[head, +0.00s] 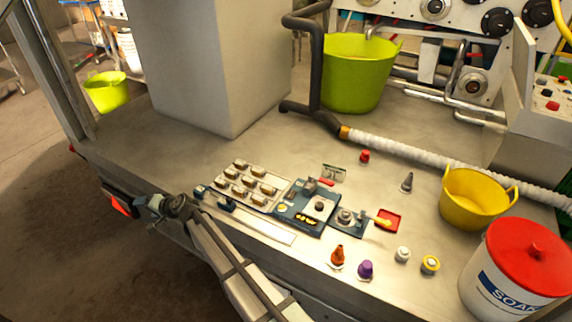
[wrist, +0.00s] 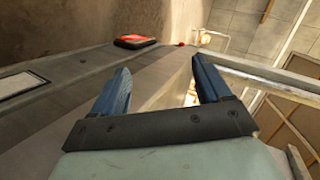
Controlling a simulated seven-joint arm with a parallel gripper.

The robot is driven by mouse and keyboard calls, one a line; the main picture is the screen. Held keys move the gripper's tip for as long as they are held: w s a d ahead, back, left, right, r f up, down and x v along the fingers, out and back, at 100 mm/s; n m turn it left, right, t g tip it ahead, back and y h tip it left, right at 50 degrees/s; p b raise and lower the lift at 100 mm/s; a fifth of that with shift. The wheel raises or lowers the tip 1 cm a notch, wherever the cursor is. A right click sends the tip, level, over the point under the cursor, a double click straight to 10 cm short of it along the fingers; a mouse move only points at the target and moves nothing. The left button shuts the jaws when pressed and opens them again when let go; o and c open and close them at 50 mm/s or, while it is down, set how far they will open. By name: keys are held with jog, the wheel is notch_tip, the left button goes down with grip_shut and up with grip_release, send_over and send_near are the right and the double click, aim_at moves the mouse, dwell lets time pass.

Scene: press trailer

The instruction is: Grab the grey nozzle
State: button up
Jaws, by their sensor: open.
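The grey nozzle (head: 407,182) is a small dark cone. It stands upright on the trailer's work surface in the head view, right of the middle and left of the yellow bucket. My gripper (wrist: 160,66) is open and empty in the wrist view, its two blue fingers apart. In the head view my arm reaches in from the bottom, and its end is at the front left edge of the surface, well left of the nozzle and apart from it. The finger gap is too small to make out there. The nozzle does not show in the wrist view.
An orange nozzle (head: 338,256), a purple nozzle (head: 365,270) and a red nozzle (head: 364,157) stand around the grey one. A yellow bucket (head: 474,204) and a white hose (head: 430,154) are close by. A press fixture (head: 302,207) lies between my arm and the nozzle.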

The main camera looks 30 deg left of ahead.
jog(key=w+d+r+t, duration=0.1)
jog(key=w+d+r, duration=0.15)
jog(key=w, duration=0.55)
jog(key=w+d+r+t, duration=0.15)
jog(key=w+r, duration=0.25)
jog(key=w, duration=0.4)
jog(key=w+d+t+h, duration=0.1)
jog(key=w+d+h, duration=0.1)
jog(key=w+d, duration=0.85)
notch_tip(320, 180, up, 5)
jog(key=m+t+h, duration=0.2)
jog(key=m+h, duration=0.3)
jog(key=h, duration=0.6)
send_over(409, 180)
jog(key=s, duration=0.2)
jog(key=x, duration=0.7)
jog(key=shift+f, duration=0.3)
jog(key=shift+s+a+x, duration=0.1)
jog(key=shift+s+x, duration=0.05)
jog(key=shift+x, duration=1.3)
jog(key=shift+s+a+x, duration=0.1)
jog(key=shift+s+x, duration=0.1)
jog(key=shift+x, duration=1.3)
jog(key=shift+f, duration=0.1)
